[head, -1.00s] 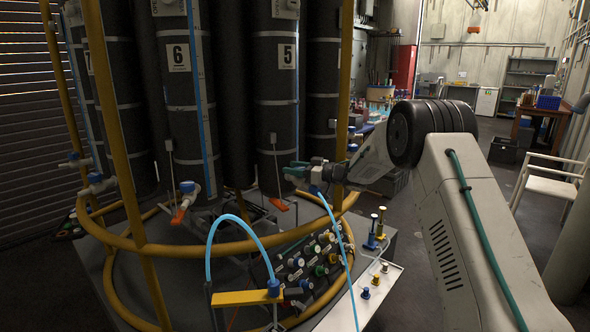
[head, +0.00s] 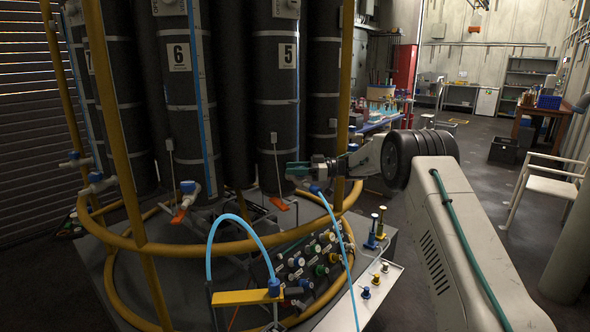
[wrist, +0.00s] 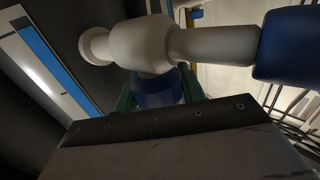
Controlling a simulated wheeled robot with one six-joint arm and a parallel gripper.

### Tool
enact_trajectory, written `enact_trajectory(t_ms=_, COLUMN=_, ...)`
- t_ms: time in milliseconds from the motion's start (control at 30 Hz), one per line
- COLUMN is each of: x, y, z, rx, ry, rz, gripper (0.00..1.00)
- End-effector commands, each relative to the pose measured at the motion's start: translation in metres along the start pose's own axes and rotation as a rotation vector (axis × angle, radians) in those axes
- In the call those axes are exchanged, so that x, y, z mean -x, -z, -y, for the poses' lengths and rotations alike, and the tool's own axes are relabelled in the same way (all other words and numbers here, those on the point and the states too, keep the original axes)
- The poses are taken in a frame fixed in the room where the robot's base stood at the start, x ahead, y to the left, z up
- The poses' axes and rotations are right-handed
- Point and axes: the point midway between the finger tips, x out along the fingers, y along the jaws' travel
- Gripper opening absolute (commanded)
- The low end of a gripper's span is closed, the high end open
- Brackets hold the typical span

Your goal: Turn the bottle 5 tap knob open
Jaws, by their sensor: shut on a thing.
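Bottle 5 (head: 277,95) is the tall dark cylinder with a white "5" label, in the middle of the head view. My gripper (head: 293,169), with green fingers, reaches in from the right at its lower part. In the wrist view a white tap body (wrist: 150,45) crosses the upper part, with a larger blue part (wrist: 287,45) at its right end. The blue tap knob (wrist: 157,92) lies between my green fingers, which are shut on it. The knob is partly hidden by the tap body and my gripper housing. In the head view my gripper hides most of the tap.
Bottle 6 (head: 193,90) stands to the left, with its own blue-topped tap (head: 188,187). A yellow pipe frame (head: 340,110) rises just right of bottle 5, close to my arm. A blue hose (head: 340,245) runs below my gripper. Floor at right is open near a white chair (head: 550,185).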

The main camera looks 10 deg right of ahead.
Motion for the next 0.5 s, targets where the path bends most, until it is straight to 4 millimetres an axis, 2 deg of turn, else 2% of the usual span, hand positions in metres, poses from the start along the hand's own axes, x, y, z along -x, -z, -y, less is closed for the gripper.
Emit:
enact_trajectory(t_ms=233, x=0.0005, y=-0.0003, z=0.0013, rx=0.001, ry=0.107, rz=0.000, gripper=0.17)
enact_trajectory(t_ms=500, x=0.0006, y=0.0008, z=0.0023, rx=0.001, ry=0.146, rz=-0.001, gripper=0.17)
